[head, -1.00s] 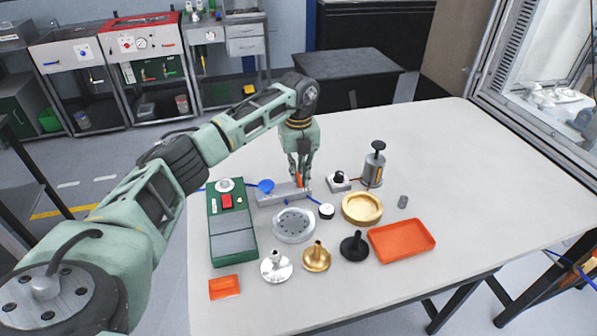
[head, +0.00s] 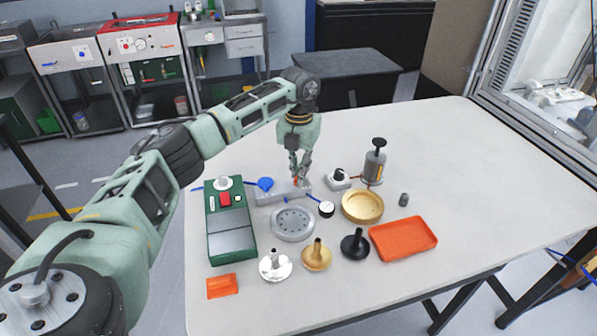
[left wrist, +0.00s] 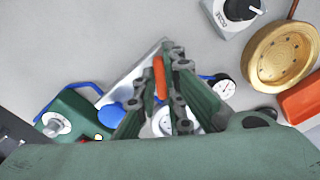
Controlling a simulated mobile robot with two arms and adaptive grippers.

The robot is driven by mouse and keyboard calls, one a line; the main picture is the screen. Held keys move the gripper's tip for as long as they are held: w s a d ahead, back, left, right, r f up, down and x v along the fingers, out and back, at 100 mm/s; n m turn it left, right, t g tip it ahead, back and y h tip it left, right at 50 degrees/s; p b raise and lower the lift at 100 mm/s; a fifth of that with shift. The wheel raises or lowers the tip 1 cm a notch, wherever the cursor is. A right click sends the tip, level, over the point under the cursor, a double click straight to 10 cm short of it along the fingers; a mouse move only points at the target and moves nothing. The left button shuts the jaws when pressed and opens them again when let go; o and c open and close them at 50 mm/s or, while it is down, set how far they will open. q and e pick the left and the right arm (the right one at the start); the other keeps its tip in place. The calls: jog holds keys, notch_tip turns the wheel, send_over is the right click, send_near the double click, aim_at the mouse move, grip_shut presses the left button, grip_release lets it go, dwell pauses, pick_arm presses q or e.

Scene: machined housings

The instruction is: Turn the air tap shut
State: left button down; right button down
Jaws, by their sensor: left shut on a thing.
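The air tap's orange lever (head: 295,181) stands on a grey metal block (head: 270,196) near the middle of the table. My left gripper (head: 299,175) reaches down over the block from above, its fingers shut on the lever. In the left wrist view the orange lever (left wrist: 159,78) shows between the fingertips, at an angle to the long edge of the block (left wrist: 137,75). The fingers hide part of the lever and the block. My right gripper is not in view.
A blue round part (head: 265,184) and a white gauge (head: 326,209) flank the block. A green box with a red button (head: 230,222) stands left. A grey flanged disc (head: 293,224), gold dish (head: 362,206) and orange tray (head: 403,239) lie in front. The table's right side is clear.

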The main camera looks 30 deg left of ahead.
pick_arm(q)
jog(key=m+b, duration=0.1)
jog(key=m, duration=0.4)
jog(key=shift+d+m, duration=0.1)
jog(key=shift+m, duration=0.2)
jog(key=m+b, duration=0.1)
jog(key=m, duration=0.4)
jog(key=shift+d+r, duration=0.1)
jog(key=shift+m, duration=0.3)
jog(key=c, duration=1.8)
grip_release()
jog(key=shift+c, duration=0.2)
notch_tip(320, 180, up, 12)
